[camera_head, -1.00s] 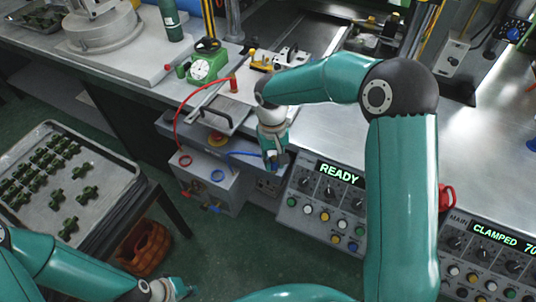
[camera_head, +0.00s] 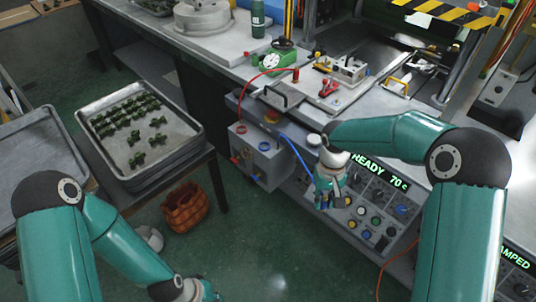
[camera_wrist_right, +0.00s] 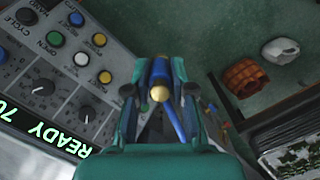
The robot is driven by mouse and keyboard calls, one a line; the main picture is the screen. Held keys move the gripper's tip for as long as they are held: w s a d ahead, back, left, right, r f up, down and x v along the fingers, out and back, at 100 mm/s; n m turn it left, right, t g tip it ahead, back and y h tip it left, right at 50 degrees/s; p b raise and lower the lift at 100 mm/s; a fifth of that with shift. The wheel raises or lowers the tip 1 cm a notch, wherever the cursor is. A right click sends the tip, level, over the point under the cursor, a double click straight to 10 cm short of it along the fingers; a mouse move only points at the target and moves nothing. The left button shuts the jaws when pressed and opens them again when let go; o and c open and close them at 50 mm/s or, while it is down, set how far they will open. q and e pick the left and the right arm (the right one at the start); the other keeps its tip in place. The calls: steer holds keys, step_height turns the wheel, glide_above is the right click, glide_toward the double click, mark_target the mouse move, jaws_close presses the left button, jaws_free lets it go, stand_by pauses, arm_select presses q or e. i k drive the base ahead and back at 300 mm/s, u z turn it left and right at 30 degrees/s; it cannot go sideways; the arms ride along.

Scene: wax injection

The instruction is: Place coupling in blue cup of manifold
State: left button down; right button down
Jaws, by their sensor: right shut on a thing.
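The manifold (camera_head: 262,164) is a grey box below the bench edge, with a red-ringed cup (camera_head: 241,129) and a blue-ringed cup (camera_head: 265,146) on top. The blue cup looks empty. My right gripper (camera_head: 328,198) is right of the manifold, in front of the control panel, apart from the cup. It is shut on the blue coupling (camera_wrist_right: 160,82), whose brass-coloured tip shows between the fingers in the right wrist view. A blue hose (camera_head: 294,148) runs to the gripper. My left gripper (camera_head: 203,291) is at the bottom edge, partly cut off; its jaws are unclear.
The panel (camera_head: 388,200) with lit display and knobs is close behind my right gripper. A red hose (camera_head: 252,83) arches down to the red cup. A tray (camera_head: 183,140) of green parts and a brown basket (camera_head: 185,207) are at left. The floor below the manifold is clear.

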mark_target(264, 146)
steer(key=u, duration=0.25)
steer(key=i, duration=1.25)
steer(key=u, duration=0.35)
